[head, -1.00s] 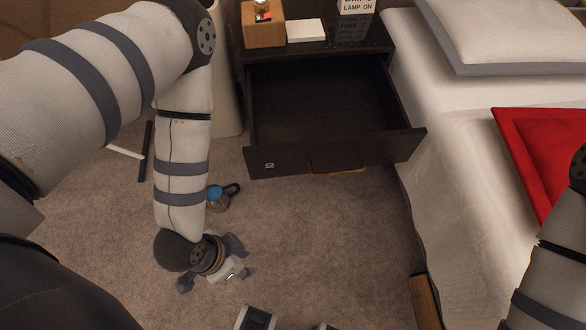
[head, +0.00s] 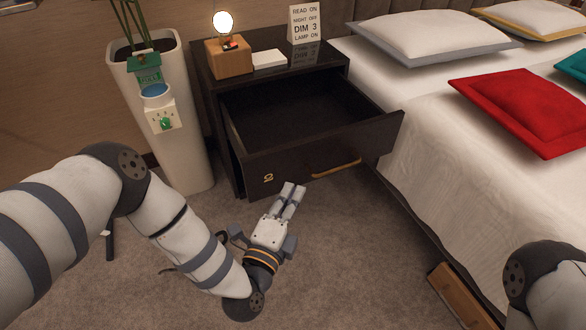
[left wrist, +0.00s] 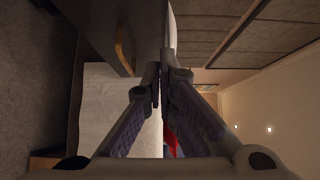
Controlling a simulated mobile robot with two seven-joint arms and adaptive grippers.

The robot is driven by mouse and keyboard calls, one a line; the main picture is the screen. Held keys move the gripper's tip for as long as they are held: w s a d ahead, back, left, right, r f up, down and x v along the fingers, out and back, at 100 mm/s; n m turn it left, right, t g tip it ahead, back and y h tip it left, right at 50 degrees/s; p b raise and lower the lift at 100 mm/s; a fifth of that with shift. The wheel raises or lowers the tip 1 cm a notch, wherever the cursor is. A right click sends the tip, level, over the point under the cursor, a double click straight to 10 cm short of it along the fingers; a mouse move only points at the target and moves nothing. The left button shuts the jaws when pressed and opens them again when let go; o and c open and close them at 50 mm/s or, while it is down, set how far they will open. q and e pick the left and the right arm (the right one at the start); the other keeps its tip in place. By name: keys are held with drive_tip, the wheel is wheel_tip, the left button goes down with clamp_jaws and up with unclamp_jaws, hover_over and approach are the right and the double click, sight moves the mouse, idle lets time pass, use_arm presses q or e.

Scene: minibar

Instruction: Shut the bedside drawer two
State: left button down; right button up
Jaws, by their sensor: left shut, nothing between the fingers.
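The dark bedside drawer (head: 300,108) is pulled well out of the nightstand (head: 225,72), and its inside looks empty. Its front carries a gold mark resembling a 2 and a gold-brown handle (head: 337,169). The handle also shows in the left wrist view (left wrist: 124,45). My left gripper (head: 293,190) is shut and empty. It points toward the drawer, appearing just below the left half of its front; I cannot tell whether it touches. Its fingertips (left wrist: 157,82) show close together in the left wrist view. My right gripper is out of view.
The bed (head: 455,150) stands right of the drawer, with a wooden piece (head: 460,295) low beside it. A tall white planter (head: 180,145) stands left of the nightstand. A lamp (head: 223,25) and a sign (head: 304,22) stand on top. Carpet in front is mostly clear.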

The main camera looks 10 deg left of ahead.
use_arm(q)
drive_tip(key=w, duration=0.3)
drive_tip(key=w+a+b, duration=0.1)
drive_tip(key=w, duration=0.2)
drive_tip(key=w+b, duration=0.1)
drive_tip(key=w, duration=0.2)
drive_tip(key=shift+w+a, duration=0.2)
drive_tip(key=shift+w, duration=0.1)
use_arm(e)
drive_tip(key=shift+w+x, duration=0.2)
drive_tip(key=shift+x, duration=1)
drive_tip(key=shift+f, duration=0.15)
